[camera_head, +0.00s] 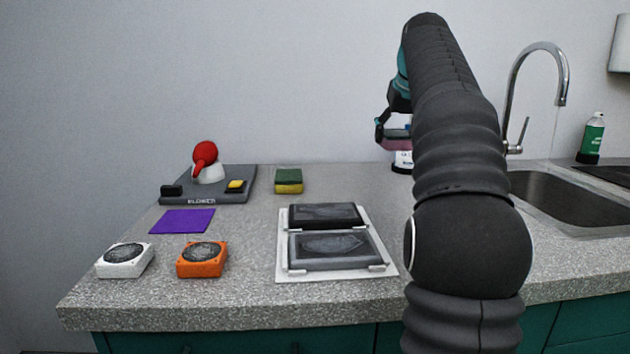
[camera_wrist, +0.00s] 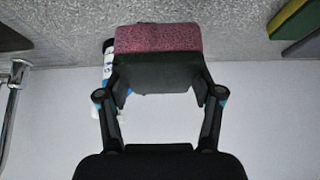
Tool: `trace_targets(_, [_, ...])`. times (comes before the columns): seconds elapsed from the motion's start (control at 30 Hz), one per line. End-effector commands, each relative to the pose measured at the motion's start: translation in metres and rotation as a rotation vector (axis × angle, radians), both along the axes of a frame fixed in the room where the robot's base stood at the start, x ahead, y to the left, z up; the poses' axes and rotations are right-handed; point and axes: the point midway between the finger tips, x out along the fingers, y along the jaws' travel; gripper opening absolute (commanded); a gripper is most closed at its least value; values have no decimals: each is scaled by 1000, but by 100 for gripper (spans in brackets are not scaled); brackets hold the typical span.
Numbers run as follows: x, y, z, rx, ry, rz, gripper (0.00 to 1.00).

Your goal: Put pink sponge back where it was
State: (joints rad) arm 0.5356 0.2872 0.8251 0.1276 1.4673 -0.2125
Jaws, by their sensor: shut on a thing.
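The pink sponge (camera_wrist: 158,38) is in my gripper (camera_wrist: 160,95), between the two fingers, in the wrist view. Its pink side faces away from the palm and a dark layer lies on the palm side. In the head view my gripper (camera_head: 384,128) is partly hidden behind my arm, and a bit of the pink sponge (camera_head: 396,132) shows beside it, above the counter near the back wall. A green and yellow sponge (camera_head: 289,181) lies on the counter to the left.
A white bottle (camera_head: 402,161) stands just behind or below the held sponge. The sink (camera_head: 570,200) and tap are right.

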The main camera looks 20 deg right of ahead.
Motion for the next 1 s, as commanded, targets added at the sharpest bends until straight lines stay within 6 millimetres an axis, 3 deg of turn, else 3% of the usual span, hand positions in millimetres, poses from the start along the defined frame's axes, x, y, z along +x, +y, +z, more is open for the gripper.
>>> trace_targets(0.3, [47, 58, -38, 2, 3, 28, 38])
trace_targets(0.5, [71, 83, -59, 0, 2, 27, 38])
trace_targets(0.77, [81, 93, -71, 1, 1, 21, 38])
trace_targets(1.0, [80, 92, -103, 1, 1, 19, 38])
